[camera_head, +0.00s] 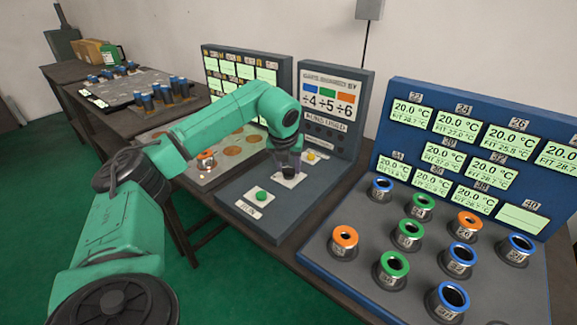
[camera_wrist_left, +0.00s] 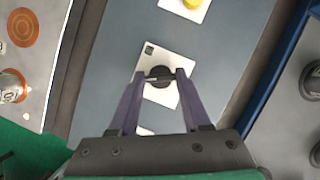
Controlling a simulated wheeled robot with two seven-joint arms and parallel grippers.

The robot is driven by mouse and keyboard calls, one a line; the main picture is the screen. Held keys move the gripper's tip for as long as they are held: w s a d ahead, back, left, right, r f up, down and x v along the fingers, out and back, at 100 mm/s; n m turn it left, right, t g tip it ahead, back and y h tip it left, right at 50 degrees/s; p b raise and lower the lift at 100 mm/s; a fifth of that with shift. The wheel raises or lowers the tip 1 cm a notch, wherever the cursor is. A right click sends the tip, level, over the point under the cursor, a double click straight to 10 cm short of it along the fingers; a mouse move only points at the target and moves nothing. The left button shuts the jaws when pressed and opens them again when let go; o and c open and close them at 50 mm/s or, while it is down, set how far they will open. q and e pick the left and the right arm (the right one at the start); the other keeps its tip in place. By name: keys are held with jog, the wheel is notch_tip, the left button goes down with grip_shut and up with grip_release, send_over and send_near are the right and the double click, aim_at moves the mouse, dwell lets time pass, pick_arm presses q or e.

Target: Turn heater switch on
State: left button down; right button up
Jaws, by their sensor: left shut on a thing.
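The heater switch (camera_wrist_left: 158,76) is a black rotary knob on a white square plate, seen in the left wrist view. In the head view its white plate (camera_head: 287,180) lies on the grey control panel (camera_head: 318,192). My left gripper (camera_wrist_left: 160,77) has its two purple fingers on either side of the knob and is shut on it. In the head view the left gripper (camera_head: 289,168) points down at the plate and mostly hides the knob. I cannot tell the knob's exact setting. My right gripper is not in view.
A green button (camera_head: 261,195) sits in front of the knob and a yellow button (camera_head: 311,157) behind it. A blue display board (camera_head: 385,120) and several ringed metal cups stand to the right. A plate with copper discs (camera_head: 231,152) lies to the left.

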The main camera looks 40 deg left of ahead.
pick_arm(q)
jog(key=shift+a+m+h, duration=0.1)
jog(key=shift+m+h, duration=0.3)
jog(key=shift+m, duration=0.8)
jog(key=m+h, duration=0.1)
jog(key=m, duration=0.1)
jog(key=shift+r+m+t, duration=0.1)
jog(key=shift+m+t, duration=0.2)
jog(key=shift+m, duration=0.1)
jog(key=m+p, duration=0.1)
jog(key=m, duration=0.1)
jog(key=m+h+p, duration=0.1)
jog(key=m, duration=0.1)
jog(key=shift+a+r+h, duration=0.1)
jog(key=shift+a+h, duration=0.05)
jog(key=shift+h, duration=0.15)
jog(key=shift+m+h+p, duration=0.4)
jog(key=shift+m+p, duration=0.2)
jog(key=shift+m, duration=0.5)
jog(key=shift+c, duration=1.8)
grip_release()
jog(key=shift+a, duration=0.1)
